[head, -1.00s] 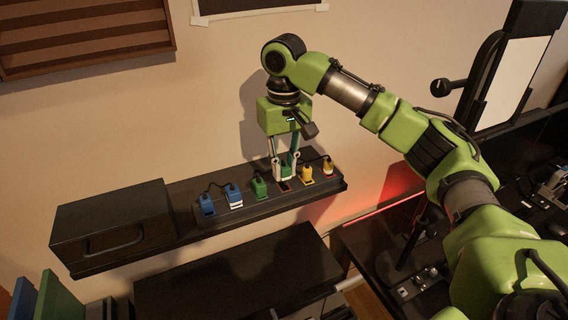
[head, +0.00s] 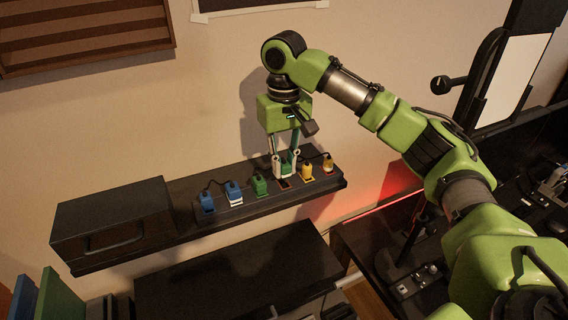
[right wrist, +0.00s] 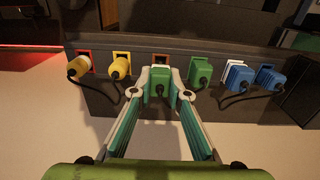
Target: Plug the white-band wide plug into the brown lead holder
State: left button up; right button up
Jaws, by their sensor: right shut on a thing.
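My right gripper (head: 286,163) is shut on a green plug (right wrist: 160,82), which sits between its fingertips in the right wrist view. The brown lead holder (head: 284,186) is an orange-brown rimmed slot in the dark strip, right below the held plug in the head view. In the right wrist view the brown holder (right wrist: 161,58) shows just beyond the plug, partly hidden by it. I cannot tell whether plug and holder touch. My left gripper is not in view.
Other plugs stand close on both sides: a green one (right wrist: 201,70), blue ones (head: 207,203) (head: 233,190) and yellow ones (head: 307,171) (head: 328,163), some with black leads. The black strip (head: 215,218) lies on a shelf beside a dark box (head: 110,225), along the wall.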

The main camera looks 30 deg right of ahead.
aim_at(284, 163)
jog(key=shift+f, duration=1.3)
jog(key=o, duration=1)
jog(key=shift+r, duration=0.25)
notch_tip(284, 163, up, 12)
jog(key=shift+f, duration=0.2)
jog(key=shift+f, duration=0.1)
